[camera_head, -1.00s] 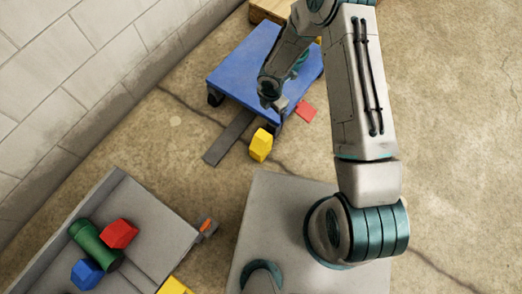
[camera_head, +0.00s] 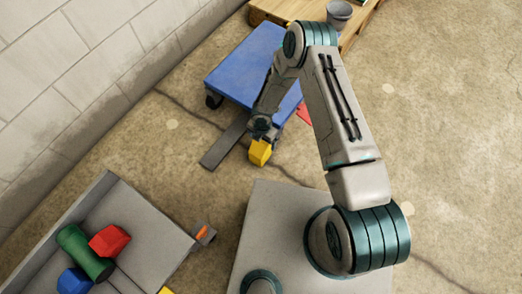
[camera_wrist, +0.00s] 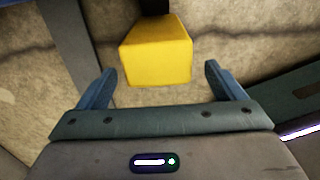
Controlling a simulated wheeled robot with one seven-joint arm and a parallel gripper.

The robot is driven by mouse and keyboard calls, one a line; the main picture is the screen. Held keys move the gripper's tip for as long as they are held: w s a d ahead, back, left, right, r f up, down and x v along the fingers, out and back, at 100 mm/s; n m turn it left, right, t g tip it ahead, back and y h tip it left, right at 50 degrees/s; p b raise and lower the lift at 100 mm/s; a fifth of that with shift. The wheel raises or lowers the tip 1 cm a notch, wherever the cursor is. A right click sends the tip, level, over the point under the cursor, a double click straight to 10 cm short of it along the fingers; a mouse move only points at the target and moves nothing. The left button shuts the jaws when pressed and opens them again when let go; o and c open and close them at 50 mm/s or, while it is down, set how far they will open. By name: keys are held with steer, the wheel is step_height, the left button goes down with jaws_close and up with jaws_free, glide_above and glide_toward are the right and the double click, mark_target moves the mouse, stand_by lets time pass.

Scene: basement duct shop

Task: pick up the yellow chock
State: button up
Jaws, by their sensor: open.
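The yellow chock (camera_head: 260,153) sits on the concrete floor near the front corner of the blue cart. It also shows in the wrist view (camera_wrist: 157,52), just beyond the fingertips and roughly centred between them. My gripper (camera_wrist: 158,84) is open and empty, with one blue finger on each side of the chock's near end. In the head view my gripper (camera_head: 263,136) is close above and behind the chock, hiding part of its top. I cannot tell whether the fingers touch the chock.
A blue cart (camera_head: 245,65) stands behind, with a dark flat strip (camera_head: 224,146) and a red piece (camera_head: 305,115) beside it. A grey tray (camera_head: 150,225) at lower left holds a green cylinder (camera_head: 84,250), a red block (camera_head: 110,241) and a blue block (camera_head: 74,281). Floor at right is clear.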

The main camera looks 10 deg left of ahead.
mark_target(261, 150)
steer(key=f+b, duration=0.1)
steer(key=f, duration=0.1)
steer(key=f+b, duration=0.1)
steer(key=f, duration=0.2)
steer(key=shift+s+a, duration=0.2)
steer(key=shift+r, duration=0.15)
steer(key=c, duration=1.7)
